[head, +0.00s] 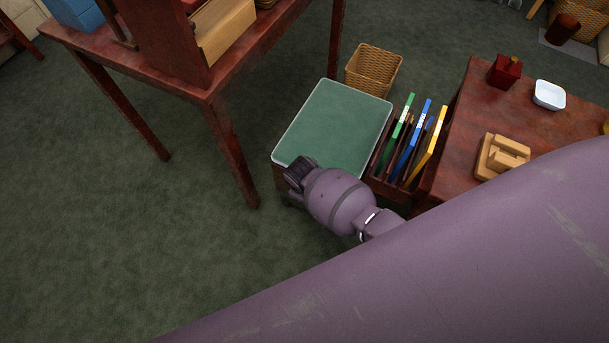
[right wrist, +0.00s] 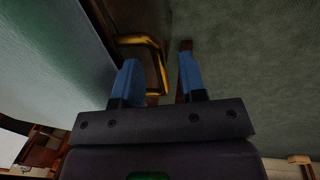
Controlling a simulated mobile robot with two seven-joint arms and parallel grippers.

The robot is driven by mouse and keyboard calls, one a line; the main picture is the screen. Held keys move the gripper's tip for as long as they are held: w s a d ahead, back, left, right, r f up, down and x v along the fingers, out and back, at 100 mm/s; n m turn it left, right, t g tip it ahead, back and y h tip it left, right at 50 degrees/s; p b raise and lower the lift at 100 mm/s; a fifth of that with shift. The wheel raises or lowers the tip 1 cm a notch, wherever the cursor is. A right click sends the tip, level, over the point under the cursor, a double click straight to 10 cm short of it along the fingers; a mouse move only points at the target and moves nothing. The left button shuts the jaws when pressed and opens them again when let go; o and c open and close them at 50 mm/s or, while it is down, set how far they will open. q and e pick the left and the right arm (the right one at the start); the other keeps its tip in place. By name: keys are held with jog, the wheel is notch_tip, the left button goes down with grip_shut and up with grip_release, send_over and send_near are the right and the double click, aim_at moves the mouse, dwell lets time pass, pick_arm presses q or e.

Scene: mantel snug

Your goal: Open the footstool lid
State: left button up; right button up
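The footstool has a flat green lid (head: 335,125) with a pale edge, which looks closed. A strip of its dark wooden side (head: 280,174) shows at the near left corner. My right gripper (head: 293,178) is at the lid's near left edge, with its fingertips hidden in the head view. In the right wrist view the two blue fingers of my right gripper (right wrist: 160,80) stand apart. A brass handle (right wrist: 154,58) on the footstool's side shows between and just beyond them; I cannot tell if they touch it. The lid (right wrist: 55,55) fills the left there. My left gripper is not in view.
A rack with several coloured folders (head: 406,145) stands right beside the footstool. A wicker basket (head: 373,72) is behind it. A wooden side table (head: 460,130) is at right, a dark red desk (head: 225,75) at upper left. The carpet (head: 110,220) at left is clear.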

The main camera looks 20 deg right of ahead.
grip_shut()
dwell(0.3)
